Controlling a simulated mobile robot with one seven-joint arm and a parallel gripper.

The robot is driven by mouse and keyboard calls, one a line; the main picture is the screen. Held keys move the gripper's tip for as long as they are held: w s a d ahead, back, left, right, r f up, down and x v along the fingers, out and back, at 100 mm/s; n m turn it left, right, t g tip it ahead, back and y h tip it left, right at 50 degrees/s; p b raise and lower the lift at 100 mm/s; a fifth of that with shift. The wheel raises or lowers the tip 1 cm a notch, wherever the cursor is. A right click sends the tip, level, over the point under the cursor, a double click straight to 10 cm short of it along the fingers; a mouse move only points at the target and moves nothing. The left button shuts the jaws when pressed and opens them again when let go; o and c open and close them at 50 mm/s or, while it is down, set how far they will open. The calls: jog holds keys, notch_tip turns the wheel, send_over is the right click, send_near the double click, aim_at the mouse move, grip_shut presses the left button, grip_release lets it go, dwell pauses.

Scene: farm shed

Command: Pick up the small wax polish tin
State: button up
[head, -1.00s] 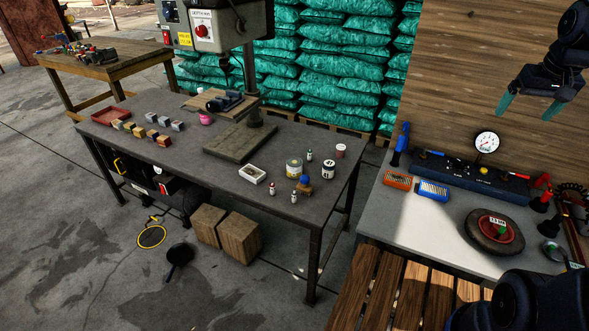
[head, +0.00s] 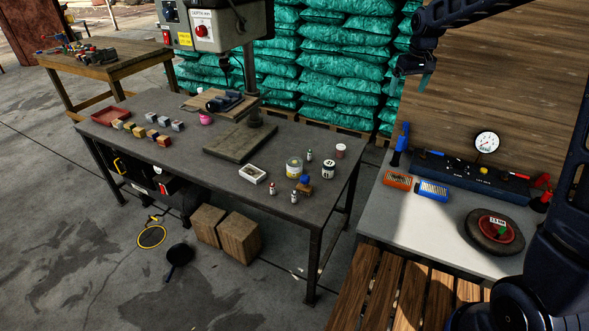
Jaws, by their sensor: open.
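Several small containers stand at the right end of the dark workbench (head: 225,178). I cannot read the labels, so I cannot tell which one is the wax polish tin.
A grey side table (head: 425,228) holds a gauge and a wheel.

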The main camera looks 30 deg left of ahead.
jog(key=w+a+f+n, duration=0.2)
jog(key=a+f, duration=0.6)
jog(key=a, duration=0.5)
jog(key=n+g+h, duration=0.1)
jog(key=n+g, duration=0.1)
jog(key=n, duration=0.2)
send_over(295, 161)
jog(key=f, duration=2.3)
jog(key=shift+s+a+f, duration=0.2)
jog(key=shift+a, duration=0.15)
jog(key=shift+s+a+f, duration=0.15)
jog(key=shift+f, duration=0.35)
notch_tip(295, 161, down, 5)
jog(key=shift+r, duration=0.1)
jog(key=f, duration=0.2)
jog(key=d+f, duration=0.1)
jog(key=f, duration=0.1)
jog(key=shift+f, duration=0.65)
